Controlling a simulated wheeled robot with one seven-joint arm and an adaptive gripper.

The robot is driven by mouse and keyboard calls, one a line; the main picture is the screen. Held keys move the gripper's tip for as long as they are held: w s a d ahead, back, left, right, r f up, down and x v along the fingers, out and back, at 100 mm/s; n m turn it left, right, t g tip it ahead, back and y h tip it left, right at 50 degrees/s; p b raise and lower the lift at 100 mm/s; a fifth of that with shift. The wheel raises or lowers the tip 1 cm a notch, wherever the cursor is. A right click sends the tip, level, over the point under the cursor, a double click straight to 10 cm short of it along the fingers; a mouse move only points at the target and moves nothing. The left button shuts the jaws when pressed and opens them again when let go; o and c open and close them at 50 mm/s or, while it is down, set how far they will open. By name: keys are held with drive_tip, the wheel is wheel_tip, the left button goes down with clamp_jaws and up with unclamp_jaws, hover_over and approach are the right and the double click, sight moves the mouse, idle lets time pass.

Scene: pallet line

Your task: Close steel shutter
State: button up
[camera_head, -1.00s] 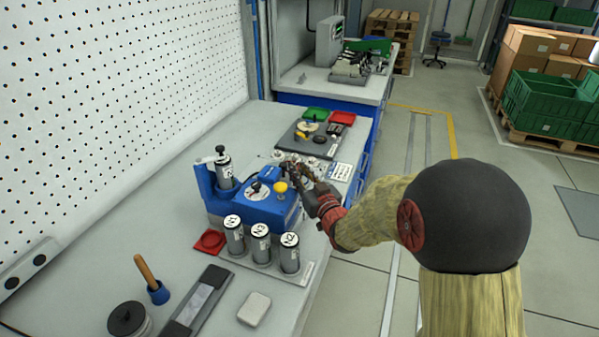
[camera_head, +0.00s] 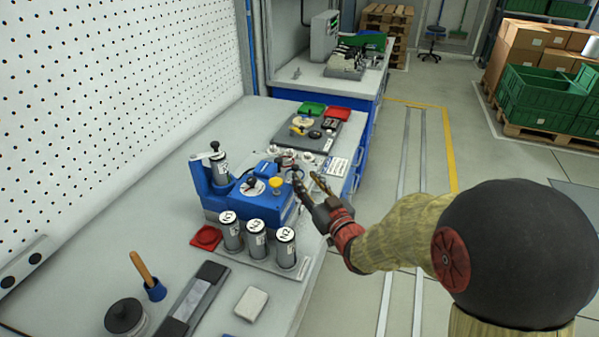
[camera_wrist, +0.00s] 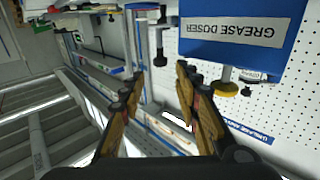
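No steel shutter can be made out for certain in either view. Grey ribbed slats (camera_wrist: 35,135) fill the lower left of the wrist view; I cannot tell whether they belong to a shutter. My gripper (camera_head: 308,181) is at the right side of the blue grease doser (camera_head: 262,205), over the bench's right edge. In the wrist view my gripper (camera_wrist: 158,88) has its two fingers apart with nothing between them. The blue grease doser (camera_wrist: 240,50) shows upside down at the upper right there, with its label readable.
Several grey canisters (camera_head: 258,238) stand in front of the doser on the bench (camera_head: 110,240). A dark tray with small parts (camera_head: 308,134) lies behind it. The aisle floor (camera_head: 425,120) to the right is clear up to green crates (camera_head: 540,95) on a pallet.

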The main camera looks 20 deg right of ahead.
drive_tip(key=shift+s+d, duration=0.15)
drive_tip(key=shift+s, duration=0.9)
drive_tip(key=shift+s+d, duration=0.15)
drive_tip(key=shift+s, duration=0.85)
drive_tip(key=shift+o, duration=0.4)
